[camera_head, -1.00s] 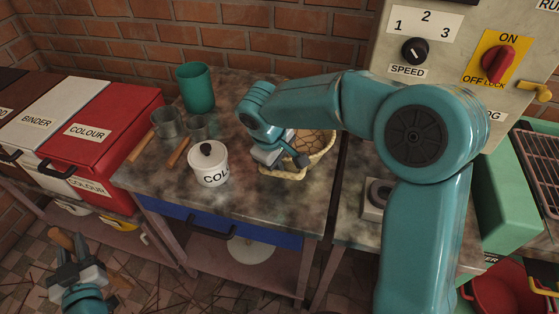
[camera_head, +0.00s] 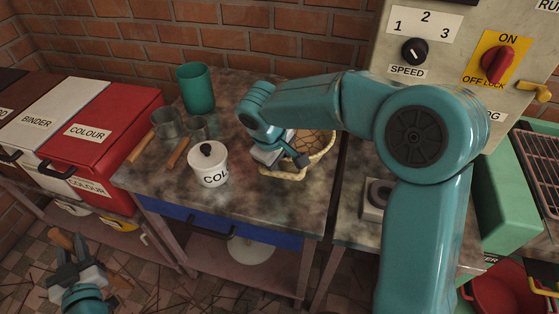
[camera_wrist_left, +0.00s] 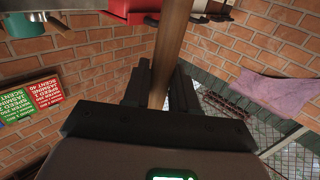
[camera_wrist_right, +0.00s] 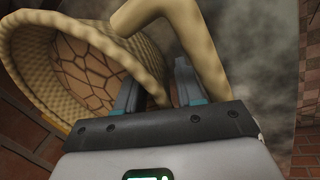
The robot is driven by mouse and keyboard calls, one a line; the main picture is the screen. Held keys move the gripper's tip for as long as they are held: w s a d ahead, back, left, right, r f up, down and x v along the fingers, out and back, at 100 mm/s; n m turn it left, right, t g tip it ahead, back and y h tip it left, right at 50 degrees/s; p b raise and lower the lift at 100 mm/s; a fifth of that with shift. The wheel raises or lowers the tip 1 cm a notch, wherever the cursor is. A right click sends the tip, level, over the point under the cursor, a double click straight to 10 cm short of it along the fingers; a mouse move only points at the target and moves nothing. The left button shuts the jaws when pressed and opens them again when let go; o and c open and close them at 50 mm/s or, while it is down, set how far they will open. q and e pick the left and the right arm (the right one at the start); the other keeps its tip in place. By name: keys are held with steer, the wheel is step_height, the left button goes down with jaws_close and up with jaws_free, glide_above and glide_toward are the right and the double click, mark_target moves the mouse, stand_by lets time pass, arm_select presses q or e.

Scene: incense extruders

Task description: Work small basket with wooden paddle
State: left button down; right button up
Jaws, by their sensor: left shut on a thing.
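The small wicker basket (camera_head: 325,156) stands on the stone-topped bench, partly hidden by my right arm. It also shows in the right wrist view (camera_wrist_right: 45,75), with a patterned inside and a thick pale handle (camera_wrist_right: 196,42). My right gripper (camera_head: 283,165) is at the basket; in its wrist view the fingers (camera_wrist_right: 158,90) stand apart, with part of the basket's rim between them. My left gripper (camera_head: 77,262) is low at the left, over the floor, shut on the wooden paddle (camera_head: 60,238). The paddle's shaft (camera_wrist_left: 168,50) runs up between the fingers; its far end is cut off.
A white lidded colour pot (camera_head: 208,166), two metal scoops (camera_head: 166,124) with wooden handles and a green cup (camera_head: 195,88) stand left of the basket. Red and white bins (camera_head: 100,125) are at far left. The bench's front right is clear. A control panel (camera_head: 465,60) is at right.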

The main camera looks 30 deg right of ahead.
mark_target(53, 236)
steer(key=o, duration=0.5)
arm_select(q)
steer(key=shift+r, duration=0.1)
steer(key=shift+r+p, duration=2.8)
steer(key=shift+p, duration=0.1)
arm_select(e)
steer(key=v, duration=0.8)
arm_select(q)
steer(key=shift+r+p, duration=0.6)
arm_select(e)
steer(key=v, duration=1.2)
steer(key=shift+s, duration=0.1)
